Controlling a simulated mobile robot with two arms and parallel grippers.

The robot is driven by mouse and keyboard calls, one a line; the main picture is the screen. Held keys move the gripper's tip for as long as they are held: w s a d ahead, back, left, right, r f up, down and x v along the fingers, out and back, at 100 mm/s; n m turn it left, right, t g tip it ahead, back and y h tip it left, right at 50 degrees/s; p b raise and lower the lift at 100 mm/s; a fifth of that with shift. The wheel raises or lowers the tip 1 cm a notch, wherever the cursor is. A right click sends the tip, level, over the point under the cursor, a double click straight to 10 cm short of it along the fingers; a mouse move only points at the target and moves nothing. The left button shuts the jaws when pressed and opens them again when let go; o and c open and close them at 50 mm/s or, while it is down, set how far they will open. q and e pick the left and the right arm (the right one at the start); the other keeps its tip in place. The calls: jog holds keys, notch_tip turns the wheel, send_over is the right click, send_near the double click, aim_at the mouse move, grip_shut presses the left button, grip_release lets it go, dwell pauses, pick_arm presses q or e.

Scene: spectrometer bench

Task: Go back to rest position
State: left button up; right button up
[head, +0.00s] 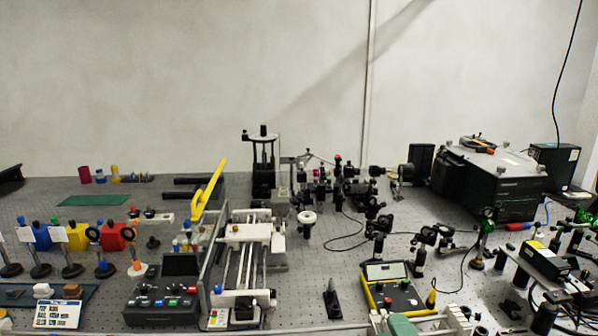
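The perforated optical bench (330,250) fills the lower part of the view. I cannot tell from this view where my arms are or whether my grippers hold anything.
A rail frame (245,262) with a yellow lever (208,190) stands left of centre, beside a black control box (162,300). A yellow-edged meter (392,290) sits at the front. A large black instrument (490,182) is back right. Optics crowd the right.

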jog(key=s+d+f+m+g+h, duration=0.5)
jog(key=s+f+m+g, duration=0.35)
jog(key=f+m, duration=0.3)
jog(key=s+f+m+g+y, duration=0.1)
jog(key=s+f+m+g, duration=0.6)
jog(key=s, duration=0.8)
notch_tip(320, 180, down, 26)
jog(key=n+g, duration=0.2)
jog(key=n, duration=0.1)
jog(key=s+d+f, duration=0.2)
jog(key=s+f, duration=1.4)
jog(key=shift+s+d+f+g, duration=0.4)
jog(key=shift+g, duration=0.05)
jog(key=shift+s+d, duration=0.1)
jog(key=shift+d, duration=0.05)
jog(key=shift+c, duration=0.2)
